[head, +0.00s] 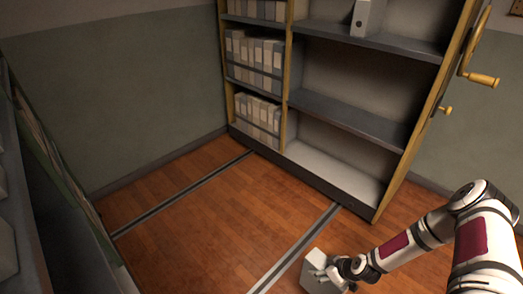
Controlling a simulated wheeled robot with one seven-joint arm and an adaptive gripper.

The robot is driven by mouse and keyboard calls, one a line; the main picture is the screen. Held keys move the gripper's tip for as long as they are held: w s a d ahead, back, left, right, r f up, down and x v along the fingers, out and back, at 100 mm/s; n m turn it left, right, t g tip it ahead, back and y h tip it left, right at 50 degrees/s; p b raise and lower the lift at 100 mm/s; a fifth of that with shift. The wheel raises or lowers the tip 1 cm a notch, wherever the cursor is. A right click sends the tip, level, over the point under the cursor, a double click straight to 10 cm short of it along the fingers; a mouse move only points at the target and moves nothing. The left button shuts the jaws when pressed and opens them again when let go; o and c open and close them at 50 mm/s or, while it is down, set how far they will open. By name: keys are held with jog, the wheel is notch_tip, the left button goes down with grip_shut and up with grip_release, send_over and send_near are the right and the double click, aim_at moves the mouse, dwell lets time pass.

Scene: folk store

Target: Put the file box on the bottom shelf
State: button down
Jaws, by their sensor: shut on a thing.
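My gripper (343,272) is low at the bottom of the head view, to the right of centre. It is shut on a light grey file box (316,268), held over the wooden floor in front of the shelf unit. The fingers are small and partly hidden by the box. The bottom shelf (330,172) of the right-hand bay is pale and empty. It lies beyond the box, farther back and slightly right. The box is apart from the shelf.
The left bay holds rows of file boxes (254,52). The middle right shelf (350,117) is empty; one box (362,18) stands on the shelf above. Metal rails (298,250) cross the floor. Yellow handles (482,79) stick out at the unit's right end. Another dark unit (60,190) stands left.

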jog(key=w+r+m+t+h, duration=0.15)
jog(key=w+r, duration=0.25)
jog(key=r, duration=0.9)
jog(key=w+r+m+g+h, duration=0.1)
jog(key=w+r+m, duration=0.3)
jog(key=r, duration=0.9)
jog(key=s+a+r+p, duration=0.1)
jog(key=s+r+p, duration=0.2)
jog(key=r+p, duration=0.4)
jog(key=s+a+r+m+h+p, duration=0.1)
jog(key=r+p, duration=0.6)
jog(key=r, duration=1.2)
jog(key=s+a+r+m+t+p, duration=0.1)
jog(key=s+r+p, duration=0.4)
jog(key=r, duration=0.9)
jog(key=shift+s+a+p, duration=0.35)
jog(key=shift+a+p, duration=0.45)
jog(key=shift+p, duration=0.35)
jog(key=shift+h, duration=0.25)
